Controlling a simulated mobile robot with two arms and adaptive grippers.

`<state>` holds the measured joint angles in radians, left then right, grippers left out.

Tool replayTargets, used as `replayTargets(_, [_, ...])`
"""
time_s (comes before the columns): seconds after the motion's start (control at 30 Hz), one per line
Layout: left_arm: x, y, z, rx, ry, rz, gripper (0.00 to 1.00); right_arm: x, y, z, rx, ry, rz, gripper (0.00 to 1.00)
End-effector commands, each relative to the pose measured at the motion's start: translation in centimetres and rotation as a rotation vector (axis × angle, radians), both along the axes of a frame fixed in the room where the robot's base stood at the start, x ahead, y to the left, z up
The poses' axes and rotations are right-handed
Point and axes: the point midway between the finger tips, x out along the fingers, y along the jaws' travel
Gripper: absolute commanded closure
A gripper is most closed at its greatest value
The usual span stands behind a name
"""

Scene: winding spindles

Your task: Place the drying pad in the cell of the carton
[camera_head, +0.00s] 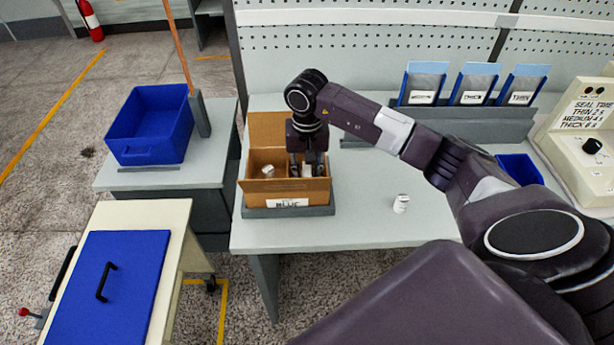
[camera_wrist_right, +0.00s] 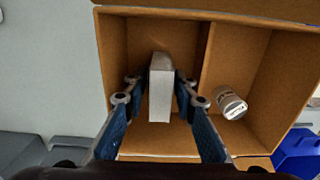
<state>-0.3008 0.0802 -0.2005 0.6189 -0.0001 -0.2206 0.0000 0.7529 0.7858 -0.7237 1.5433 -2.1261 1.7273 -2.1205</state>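The carton (camera_head: 262,193) is a brown open box with a "BLUE" label, standing on a grey base on the table. A divider splits it into cells. My right gripper (camera_head: 306,168) points down into its right cell in the head view. In the wrist view the right gripper (camera_wrist_right: 161,82) has its fingertips on either side of the drying pad (camera_wrist_right: 161,95), a pale grey-white block, and appears shut on it. The pad is inside the empty-looking cell; whether it touches the floor is unclear. A capped vial (camera_wrist_right: 230,102) lies in the neighbouring cell. My left gripper is out of view.
Another small white vial (camera_head: 401,204) stands on the table right of the carton. A blue bin (camera_head: 152,125) sits on the left side table. Several blue pouches (camera_head: 473,83) stand in a rack behind. A sealing machine (camera_head: 588,140) is far right.

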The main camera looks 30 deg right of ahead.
Motion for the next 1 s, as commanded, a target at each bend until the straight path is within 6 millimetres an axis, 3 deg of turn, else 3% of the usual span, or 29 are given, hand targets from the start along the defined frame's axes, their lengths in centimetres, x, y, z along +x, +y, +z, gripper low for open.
replayTargets(0.23, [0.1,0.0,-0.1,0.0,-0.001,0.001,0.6,0.1,0.0,1.0,-0.001,-0.003,0.001,0.75])
replayTargets(0.7, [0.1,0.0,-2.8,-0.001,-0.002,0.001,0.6,0.1,0.0,10.0,0.0,-0.004,0.0,0.75])
replayTargets(1.0, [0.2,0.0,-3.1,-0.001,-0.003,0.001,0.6,0.0,0.0,12.3,0.001,0.001,0.0,0.75])
